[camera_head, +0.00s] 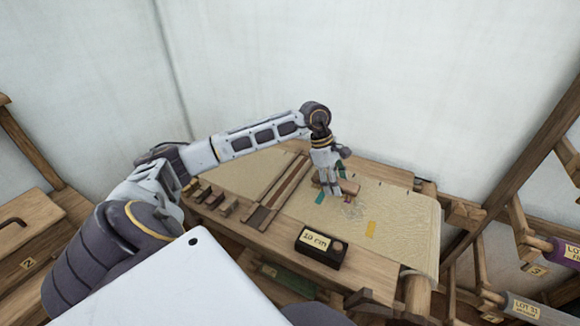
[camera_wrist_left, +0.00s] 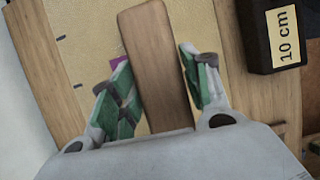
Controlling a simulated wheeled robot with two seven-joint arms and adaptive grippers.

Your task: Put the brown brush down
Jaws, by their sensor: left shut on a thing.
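My left gripper (camera_head: 329,187) points down over the cloth (camera_head: 408,217) on the loom. In the left wrist view the brown brush (camera_wrist_left: 158,60) shows as a long flat wooden piece between the green-padded fingers of the gripper (camera_wrist_left: 160,90). The gripper is shut on it. In the head view a small brown part of the brush (camera_head: 350,187) shows beside the fingers; the rest is hidden. I cannot tell whether the brush touches the cloth. My right gripper is not in view.
A black block labelled 10 cm (camera_head: 319,249) stands on the loom's front wooden beam. Several small wooden blocks (camera_head: 212,199) sit at the left. The cloth's right part is clear.

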